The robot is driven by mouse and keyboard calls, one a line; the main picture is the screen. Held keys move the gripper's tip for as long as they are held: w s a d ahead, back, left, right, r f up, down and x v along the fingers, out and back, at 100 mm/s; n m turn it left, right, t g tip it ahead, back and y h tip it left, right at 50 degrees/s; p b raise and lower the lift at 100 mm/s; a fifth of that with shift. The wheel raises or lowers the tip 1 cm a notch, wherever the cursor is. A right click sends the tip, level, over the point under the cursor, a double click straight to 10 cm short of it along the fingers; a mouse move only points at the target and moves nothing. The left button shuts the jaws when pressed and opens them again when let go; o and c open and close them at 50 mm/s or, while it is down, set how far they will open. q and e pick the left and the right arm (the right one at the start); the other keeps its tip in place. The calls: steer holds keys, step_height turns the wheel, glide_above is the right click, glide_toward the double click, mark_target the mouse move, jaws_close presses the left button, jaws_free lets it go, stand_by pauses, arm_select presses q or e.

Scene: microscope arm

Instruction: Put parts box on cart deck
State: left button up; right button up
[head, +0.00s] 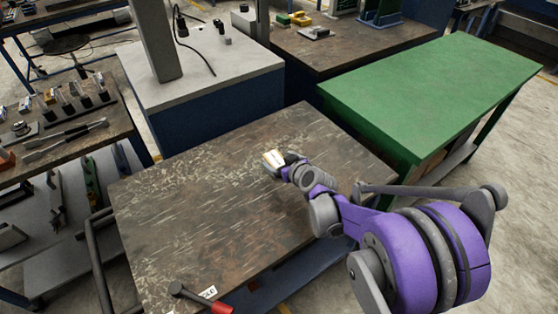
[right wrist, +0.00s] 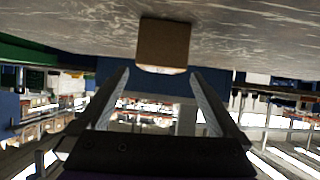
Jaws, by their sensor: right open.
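The parts box (head: 273,159), small and tan with a pale face, appears to rest on the brown, worn cart deck (head: 200,210), toward its far side in the head view. In the right wrist view the box (right wrist: 163,40) shows at top centre against the mottled deck surface (right wrist: 70,25), with the picture upside down. My right gripper (head: 284,161) is low over the deck, right beside the box. Its fingers (right wrist: 160,72) are open and empty, and the box lies just beyond the fingertips. My left gripper is out of view.
A green table (head: 430,90) stands to the right of the deck. A grey-topped blue cabinet (head: 210,70) stands behind it. A tool bench (head: 60,130) is at left. A red-ended lever (head: 215,300) is at the near edge. Most of the deck is clear.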

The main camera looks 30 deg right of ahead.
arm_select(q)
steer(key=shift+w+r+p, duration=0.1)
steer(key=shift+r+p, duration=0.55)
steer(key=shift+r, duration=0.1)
arm_select(e)
steer(key=v, duration=1.2)
steer(key=s+a+f+g, duration=0.1)
steer(key=s+a+g, duration=0.1)
steer(key=s+a, duration=0.2)
steer(key=s+a+f+g, duration=0.1)
steer(key=s+a, duration=0.3)
steer(key=s, duration=0.1)
steer(key=s+a+f+g, duration=0.2)
steer(key=s+a, duration=0.1)
steer(key=s, duration=0.2)
steer(key=shift+a+g+y, duration=0.3)
steer(key=shift+a+y, duration=0.1)
steer(key=shift+m+g+h, duration=0.4)
steer(key=shift+g+h, duration=0.2)
steer(key=shift+g, duration=0.2)
steer(key=s, duration=0.2)
steer(key=s+f, duration=0.1)
steer(key=s, duration=0.2)
steer(key=shift+s+d, duration=0.15)
steer(key=shift+d, duration=0.1)
